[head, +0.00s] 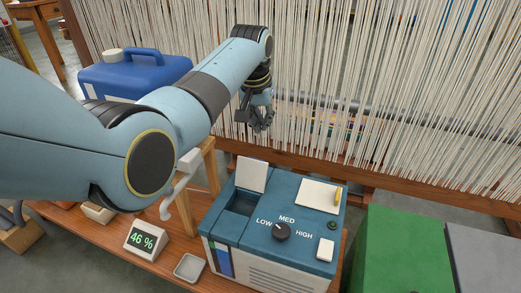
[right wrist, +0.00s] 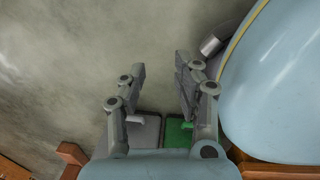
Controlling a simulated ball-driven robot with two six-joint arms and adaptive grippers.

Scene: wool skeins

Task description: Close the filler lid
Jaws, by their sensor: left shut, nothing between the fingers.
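The blue machine (head: 295,232) stands on the wooden bench in the head view, with a LOW/MED/HIGH knob (head: 281,231) on top. Its pale filler lid (head: 253,175) is raised, standing steeply at the back of the dark filler opening (head: 240,201). My left gripper (head: 256,122) is shut and empty, above and behind the lid and apart from it, in front of the hanging warp threads. My right gripper (right wrist: 160,72) shows in the right wrist view with its fingers wide apart and nothing between them. It is not in the head view.
A blue jug (head: 135,72) stands behind my left arm. A 46 % display (head: 146,240) and a small grey dish (head: 189,267) sit left of the machine. Green (head: 408,250) and grey (head: 488,258) boxes stand at right. White threads (head: 400,80) fill the back.

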